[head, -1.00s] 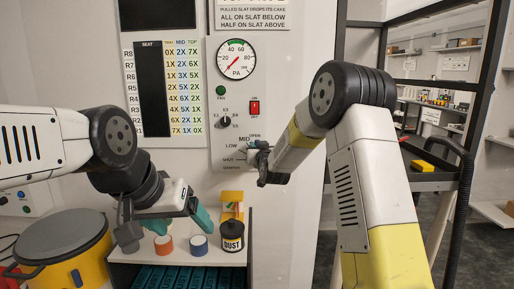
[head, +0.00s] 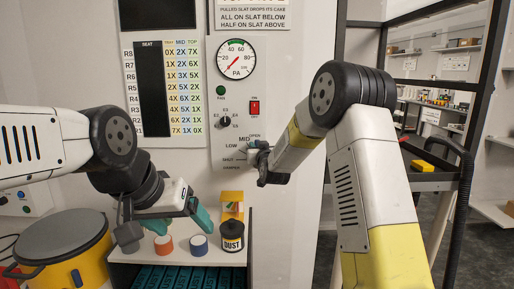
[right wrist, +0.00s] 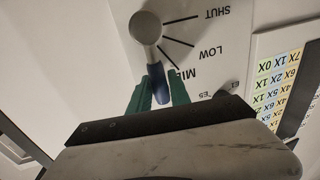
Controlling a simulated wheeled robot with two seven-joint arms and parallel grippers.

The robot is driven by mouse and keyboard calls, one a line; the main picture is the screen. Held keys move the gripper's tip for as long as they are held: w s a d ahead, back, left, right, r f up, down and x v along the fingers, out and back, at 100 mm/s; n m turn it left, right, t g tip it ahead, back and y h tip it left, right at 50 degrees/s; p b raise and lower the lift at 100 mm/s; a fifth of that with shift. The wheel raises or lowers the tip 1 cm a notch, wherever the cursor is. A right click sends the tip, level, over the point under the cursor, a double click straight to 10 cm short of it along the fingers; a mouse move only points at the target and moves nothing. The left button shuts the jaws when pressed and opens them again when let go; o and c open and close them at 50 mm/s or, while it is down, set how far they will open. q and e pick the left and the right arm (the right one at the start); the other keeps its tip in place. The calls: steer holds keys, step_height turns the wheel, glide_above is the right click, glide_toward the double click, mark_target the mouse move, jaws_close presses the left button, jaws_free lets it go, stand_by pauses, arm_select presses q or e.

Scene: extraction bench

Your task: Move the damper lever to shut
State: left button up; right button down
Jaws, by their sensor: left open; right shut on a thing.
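The damper lever in the right wrist view has a round grey hub (right wrist: 146,28) and a blue grip (right wrist: 158,82). The lever points past the MID mark, away from LOW and SHUT. My right gripper (right wrist: 160,93) has its green fingers on both sides of the blue grip and is shut on it. In the head view my right gripper (head: 261,158) is at the damper scale (head: 229,160) and largely hides the lever. My left gripper (head: 181,226) is open and empty over the low shelf, left of the panel.
A pressure gauge (head: 236,59), a red switch (head: 254,107) and a selector knob (head: 226,121) sit above the damper scale. A dust tin (head: 232,236) and rolls of tape (head: 198,245) stand on the shelf below. A yellow pot (head: 62,250) is at left.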

steer(key=shift+a, duration=0.1)
stand_by(0.5)
steer(key=a+n, duration=0.1)
steer(key=n, duration=0.1)
steer(key=a+n, duration=0.1)
steer(key=shift+a+f+n+g, duration=0.2)
steer(key=shift+a+n+g, duration=0.1)
steer(key=shift+n+g, duration=0.1)
steer(key=n, duration=0.1)
steer(key=a+f+n, duration=0.1)
steer(key=a+n, duration=0.1)
steer(key=n, duration=0.1)
steer(key=shift+a+f+g+h, duration=0.25)
steer(key=shift+g+h, duration=0.05)
steer(key=shift+h, duration=0.1)
steer(key=f+n, duration=0.1)
steer(key=n, duration=0.1)
steer(key=a+f+n+h, duration=0.1)
steer(key=n, duration=0.1)
steer(key=shift+a+f, duration=0.15)
steer(key=shift+a, duration=0.15)
steer(key=f+n, duration=0.1)
steer(key=f+n+h, duration=0.1)
steer(key=n, duration=0.1)
steer(key=shift+a+f, duration=0.1)
steer(key=shift+a, duration=0.2)
steer(key=shift+f+n+h, duration=0.3)
steer(key=shift+f+n, duration=0.1)
steer(key=shift+n, duration=0.1)
steer(key=shift+d+f, duration=0.1)
